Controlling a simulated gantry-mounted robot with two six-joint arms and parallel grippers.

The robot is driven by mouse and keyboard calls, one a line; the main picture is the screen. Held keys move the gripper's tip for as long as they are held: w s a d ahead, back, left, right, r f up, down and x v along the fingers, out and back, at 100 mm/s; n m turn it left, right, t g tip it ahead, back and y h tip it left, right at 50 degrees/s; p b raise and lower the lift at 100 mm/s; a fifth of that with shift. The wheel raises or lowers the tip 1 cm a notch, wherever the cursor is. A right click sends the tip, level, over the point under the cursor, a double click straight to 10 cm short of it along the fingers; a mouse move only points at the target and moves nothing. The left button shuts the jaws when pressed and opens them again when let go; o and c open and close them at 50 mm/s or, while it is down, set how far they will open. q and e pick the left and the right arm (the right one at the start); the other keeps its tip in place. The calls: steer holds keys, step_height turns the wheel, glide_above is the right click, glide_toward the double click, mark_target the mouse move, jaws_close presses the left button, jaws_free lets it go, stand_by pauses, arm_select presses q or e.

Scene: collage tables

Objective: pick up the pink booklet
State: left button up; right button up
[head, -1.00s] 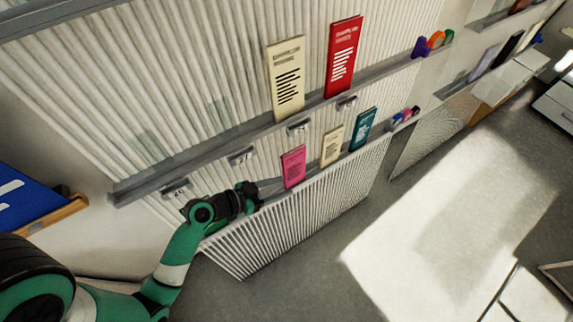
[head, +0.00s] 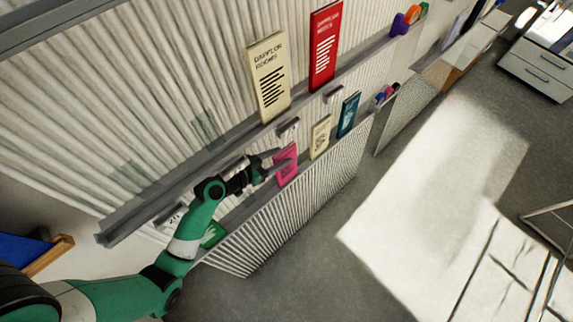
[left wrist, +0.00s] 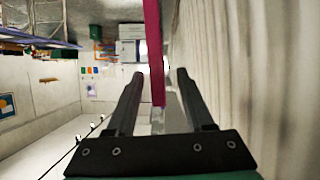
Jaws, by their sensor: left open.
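The pink booklet (head: 287,172) stands on the lower ledge of the ribbed display wall, partly covered by my gripper in the head view. My left gripper (head: 277,160) is open at the booklet's upper part. In the left wrist view the booklet (left wrist: 154,50) shows edge-on as a thin pink strip. It lies between the two open fingers of the gripper (left wrist: 160,73), with a gap visible to each finger. My right gripper is not in view.
A small cream booklet (head: 320,137) and a teal booklet (head: 348,114) stand to the right on the same ledge. A green item (head: 213,235) sits lower left by my arm. Large cream (head: 268,78) and red (head: 325,47) booklets stand on the upper ledge (head: 225,140).

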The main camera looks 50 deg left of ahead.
mark_target(292, 149)
arm_select(q)
steer(key=w, duration=0.4)
steer(key=shift+w+d, duration=0.15)
steer(key=shift+w, duration=0.2)
steer(key=shift+w+f, duration=0.2)
steer(key=shift+w, duration=0.05)
jaws_close()
stand_by(0.9)
